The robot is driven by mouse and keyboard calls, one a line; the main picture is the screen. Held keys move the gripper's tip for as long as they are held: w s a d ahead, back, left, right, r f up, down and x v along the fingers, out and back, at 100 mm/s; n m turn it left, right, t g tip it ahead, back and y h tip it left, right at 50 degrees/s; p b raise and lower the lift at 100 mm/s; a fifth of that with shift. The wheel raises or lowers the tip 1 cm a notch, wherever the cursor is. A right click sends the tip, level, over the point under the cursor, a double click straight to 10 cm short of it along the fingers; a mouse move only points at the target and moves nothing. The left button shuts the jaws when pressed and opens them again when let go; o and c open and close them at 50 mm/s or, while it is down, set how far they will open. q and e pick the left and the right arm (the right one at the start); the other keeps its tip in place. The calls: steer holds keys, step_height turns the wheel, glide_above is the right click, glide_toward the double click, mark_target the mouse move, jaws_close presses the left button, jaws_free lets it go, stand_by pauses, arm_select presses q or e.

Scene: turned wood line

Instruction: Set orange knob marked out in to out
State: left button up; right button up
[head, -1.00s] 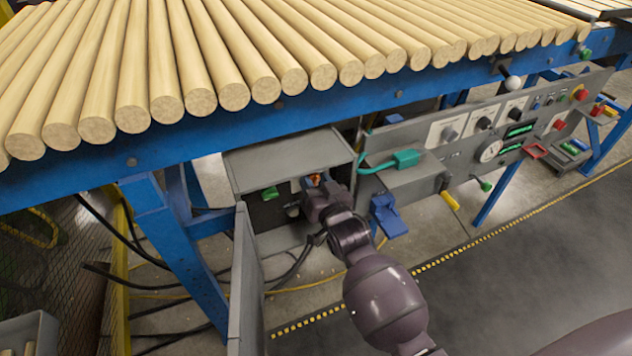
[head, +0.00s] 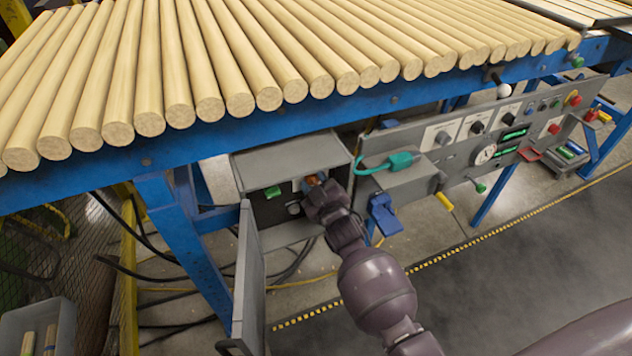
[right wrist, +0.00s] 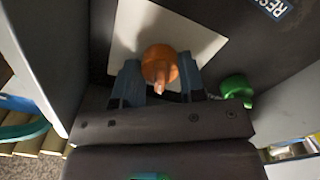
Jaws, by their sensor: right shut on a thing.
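The orange knob (right wrist: 160,66) sits on a pale plate (right wrist: 205,38) inside the open grey box (head: 292,152) under the roller line. In the right wrist view its pointer ridge shows toward the bottom of the picture. The plate's markings cannot be read. My right gripper (right wrist: 160,82) is shut on the orange knob, one blue-grey finger on each side. In the head view my right gripper (head: 322,190) reaches into the box and covers most of the knob. My left gripper is not in view.
A green knob (right wrist: 237,88) is close beside the right finger. The box's grey door (head: 249,270) hangs open at left. A teal connector (head: 400,161) and blue part (head: 383,213) are right of the box. A control panel (head: 455,165) runs further right. Wooden rods lie above.

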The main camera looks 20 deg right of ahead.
steer(key=shift+n, duration=0.8)
steer(key=o, duration=0.9)
steer(key=shift+s, duration=0.1)
steer(key=shift+s, duration=0.3)
steer(key=shift+s+d+p, duration=0.15)
steer(key=shift+s+p, duration=0.85)
steer(key=shift+s, duration=4)
